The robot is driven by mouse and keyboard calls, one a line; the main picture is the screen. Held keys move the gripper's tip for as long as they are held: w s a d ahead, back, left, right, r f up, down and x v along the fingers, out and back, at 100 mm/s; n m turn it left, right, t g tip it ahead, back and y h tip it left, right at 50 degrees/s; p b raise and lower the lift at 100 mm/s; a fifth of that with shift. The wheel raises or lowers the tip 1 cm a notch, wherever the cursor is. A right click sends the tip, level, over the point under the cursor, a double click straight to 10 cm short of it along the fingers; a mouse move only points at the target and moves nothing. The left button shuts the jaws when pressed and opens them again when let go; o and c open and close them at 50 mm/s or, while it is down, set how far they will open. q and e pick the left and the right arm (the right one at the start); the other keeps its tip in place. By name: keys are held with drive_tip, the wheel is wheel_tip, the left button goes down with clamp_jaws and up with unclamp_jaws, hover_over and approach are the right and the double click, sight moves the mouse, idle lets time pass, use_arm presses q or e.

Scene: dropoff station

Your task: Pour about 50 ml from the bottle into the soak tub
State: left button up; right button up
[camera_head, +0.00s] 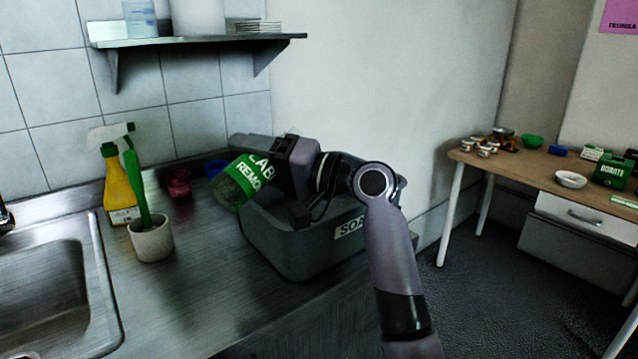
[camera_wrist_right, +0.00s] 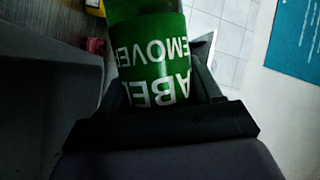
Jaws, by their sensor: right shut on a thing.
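A green bottle (camera_head: 236,185) with a white-lettered label reading label remover is held tilted over the left rim of the soak tub. My right gripper (camera_head: 268,165) is shut on it; the bottle (camera_wrist_right: 150,60) fills the middle of the right wrist view. The grey soak tub (camera_head: 285,250), its label partly hidden by my right arm, stands on the steel counter. My arm and gripper cover most of its opening, so its inside is hidden. The bottle's mouth and any flow of liquid cannot be made out. My left gripper is not in view.
A yellow spray bottle (camera_head: 120,185) and a white cup with a green brush (camera_head: 152,238) stand on the counter left of the tub. Small red jars (camera_head: 179,183) and a blue bowl (camera_head: 215,168) are behind. A sink (camera_head: 50,300) lies front left; a shelf (camera_head: 200,40) hangs above.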

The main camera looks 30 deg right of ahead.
drive_tip(key=shift+w+d+r+n, duration=0.1)
drive_tip(key=shift+d+n, duration=0.05)
drive_tip(key=shift+n, duration=0.25)
idle(0.9)
drive_tip(key=shift+r+p, duration=0.1)
drive_tip(key=shift+p, duration=0.2)
idle(0.5)
